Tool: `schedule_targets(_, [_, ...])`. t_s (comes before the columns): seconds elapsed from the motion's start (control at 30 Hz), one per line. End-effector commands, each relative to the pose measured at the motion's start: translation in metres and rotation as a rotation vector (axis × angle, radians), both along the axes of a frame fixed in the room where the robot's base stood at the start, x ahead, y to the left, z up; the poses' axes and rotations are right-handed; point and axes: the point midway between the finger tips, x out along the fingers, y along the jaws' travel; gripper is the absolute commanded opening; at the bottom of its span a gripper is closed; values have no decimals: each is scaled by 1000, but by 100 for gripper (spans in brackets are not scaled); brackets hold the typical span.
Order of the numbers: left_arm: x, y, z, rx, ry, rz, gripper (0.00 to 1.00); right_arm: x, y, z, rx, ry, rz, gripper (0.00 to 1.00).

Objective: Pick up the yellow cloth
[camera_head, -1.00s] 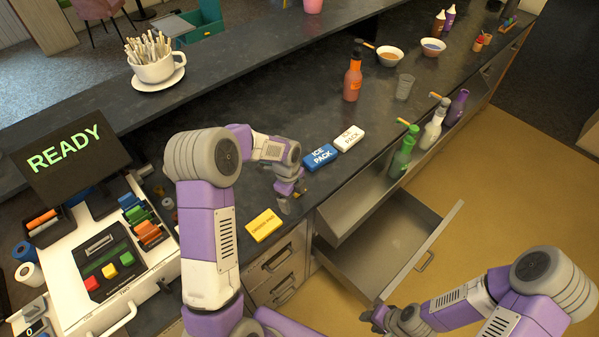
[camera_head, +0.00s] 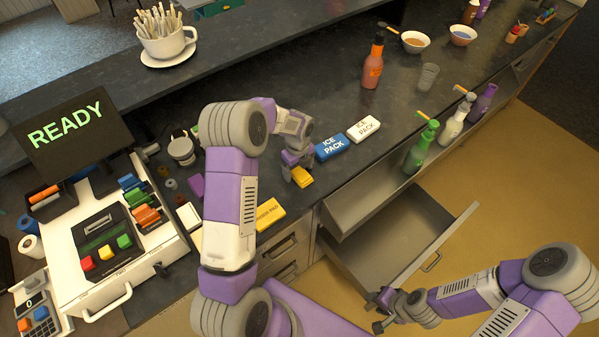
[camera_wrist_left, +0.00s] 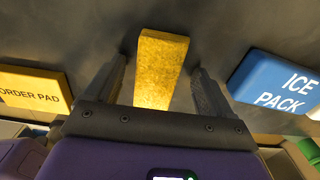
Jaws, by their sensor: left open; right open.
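The yellow cloth (camera_wrist_left: 161,68) is a small folded oblong on the dark counter, between the two open fingers of my left gripper (camera_wrist_left: 157,78) in the left wrist view. A gap shows on each side of it. In the head view the cloth (camera_head: 302,179) shows as a yellow patch beneath my left gripper (camera_head: 297,169), partly hidden by it. My right gripper (camera_head: 379,309) is open and empty, low at the right, in front of the counter and near the open drawer.
A yellow order pad (camera_head: 263,216) lies left of the cloth. A blue ice pack (camera_head: 332,148) and a white ice pack (camera_head: 363,128) lie to its right. Bottles stand along the front rail, and an open drawer (camera_head: 395,240) juts out below. A cash register (camera_head: 110,245) stands left.

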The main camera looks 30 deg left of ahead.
Motion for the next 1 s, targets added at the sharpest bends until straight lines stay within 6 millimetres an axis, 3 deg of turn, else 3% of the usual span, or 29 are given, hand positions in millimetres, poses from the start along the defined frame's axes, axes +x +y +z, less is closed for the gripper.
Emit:
schedule_targets(0.2, [0,0,-1,0,0,1,83,0,0,0,0,0,0,40])
schedule_targets(0.6, [0,0,-1,0,-1,1,22,0,0,0,0,1,0,40])
schedule_targets(0.83, [0,0,3,0,-2,1,22,0,0,0,0,1,0,40])
schedule_targets(1.0, [1,0,27,0,-7,2,22,0,0,-1,0,1,0,40])
